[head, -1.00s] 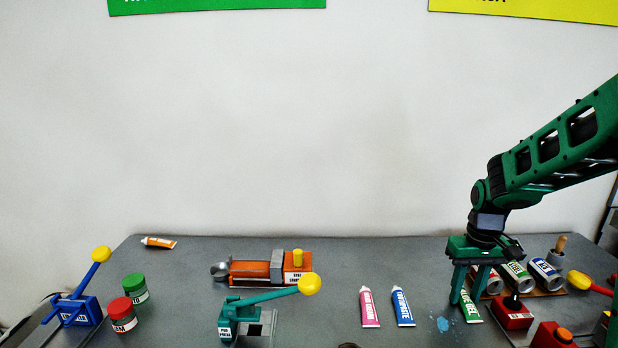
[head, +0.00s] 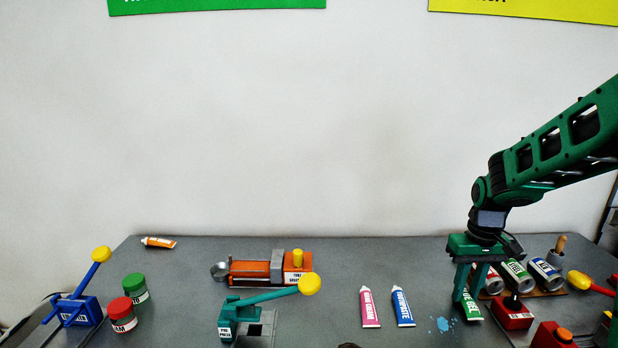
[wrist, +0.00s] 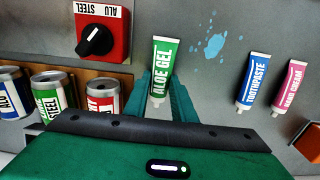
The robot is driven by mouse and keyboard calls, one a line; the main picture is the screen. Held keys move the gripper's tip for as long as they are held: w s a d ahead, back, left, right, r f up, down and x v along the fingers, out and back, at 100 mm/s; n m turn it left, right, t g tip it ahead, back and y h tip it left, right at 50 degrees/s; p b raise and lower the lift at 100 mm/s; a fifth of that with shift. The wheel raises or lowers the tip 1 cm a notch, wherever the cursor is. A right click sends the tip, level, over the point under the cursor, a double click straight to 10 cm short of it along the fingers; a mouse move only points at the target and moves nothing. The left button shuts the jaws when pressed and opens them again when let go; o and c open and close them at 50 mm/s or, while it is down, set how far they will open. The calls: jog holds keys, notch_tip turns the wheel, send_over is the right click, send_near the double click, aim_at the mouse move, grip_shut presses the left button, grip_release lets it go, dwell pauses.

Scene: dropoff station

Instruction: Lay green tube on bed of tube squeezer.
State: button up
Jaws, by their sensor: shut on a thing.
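The green tube (head: 472,309), labelled ALOE GEL, is low between the fingers of my gripper (head: 468,294) at the right of the table. In the wrist view the tube (wrist: 164,62) stands out past the fingertips (wrist: 161,92), and my gripper is shut on it. Whether it still touches the table I cannot tell. The tube squeezer (head: 258,273) appears to be the orange device with a grey block and a yellow knob, at the back middle, well left of my gripper. Its small label is hard to read.
A pink tube (head: 369,307) and a blue tube (head: 402,306) lie left of my gripper. Cans (head: 515,274) and a red switch box (head: 513,314) are close on its right. A teal lever press (head: 240,318) stands before the orange device. An orange tube (head: 158,242) lies back left.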

aim_at(463, 298)
jog(key=shift+r, duration=2.15)
